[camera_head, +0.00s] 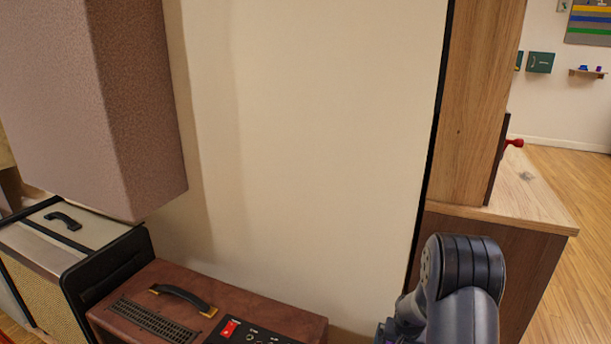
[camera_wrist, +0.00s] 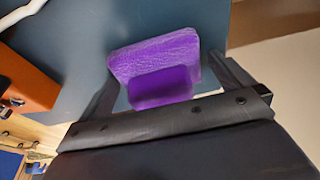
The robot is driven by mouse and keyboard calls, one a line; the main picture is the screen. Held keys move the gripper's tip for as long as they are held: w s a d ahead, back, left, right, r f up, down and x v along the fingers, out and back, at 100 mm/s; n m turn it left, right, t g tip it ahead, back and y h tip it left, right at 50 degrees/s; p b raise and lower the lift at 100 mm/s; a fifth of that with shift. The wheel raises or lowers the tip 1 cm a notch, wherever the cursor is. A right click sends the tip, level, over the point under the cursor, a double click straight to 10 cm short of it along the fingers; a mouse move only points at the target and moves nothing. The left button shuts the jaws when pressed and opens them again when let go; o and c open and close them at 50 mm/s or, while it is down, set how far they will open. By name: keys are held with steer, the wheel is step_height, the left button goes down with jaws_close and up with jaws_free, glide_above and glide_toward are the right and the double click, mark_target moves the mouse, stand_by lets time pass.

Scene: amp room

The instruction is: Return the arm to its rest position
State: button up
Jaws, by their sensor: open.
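My gripper (camera_wrist: 165,64) shows in the wrist view, with its two dark fingers spread apart. A purple block-like thing (camera_wrist: 150,57) lies in the view between the fingers, over a blue-grey surface (camera_wrist: 90,40). A gap shows beside the purple thing near each finger; I cannot tell how far beyond the fingertips it is. In the head view my arm's grey and black links stand at the lower right, and the gripper is not clearly seen there.
A wooden cabinet (camera_head: 480,100) is close behind my arm. Open floor (camera_head: 585,190) lies at far right. An orange thing (camera_wrist: 25,80) sits left in the wrist view.

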steer(key=p+v, duration=0.3)
steer(key=v, duration=1)
steer(key=b+x, duration=0.3)
steer(key=x, duration=1)
step_height(320, 180, up, 11)
steer(key=p, duration=0.3)
steer(key=shift+p, duration=0.35)
steer(key=s+a+r+n+p, duration=0.2)
steer(key=s+a+r+p, duration=0.2)
steer(key=p, duration=0.8)
steer(key=s+a+r+n+y+p, duration=0.1)
steer(key=s+a+r+p, duration=0.4)
steer(key=p, duration=0.7)
steer(key=s+a+n, duration=0.1)
steer(key=s+a, duration=0.1)
steer(key=s, duration=0.2)
steer(key=shift+s+a+r+n, duration=0.2)
steer(key=shift+a+r+n, duration=0.1)
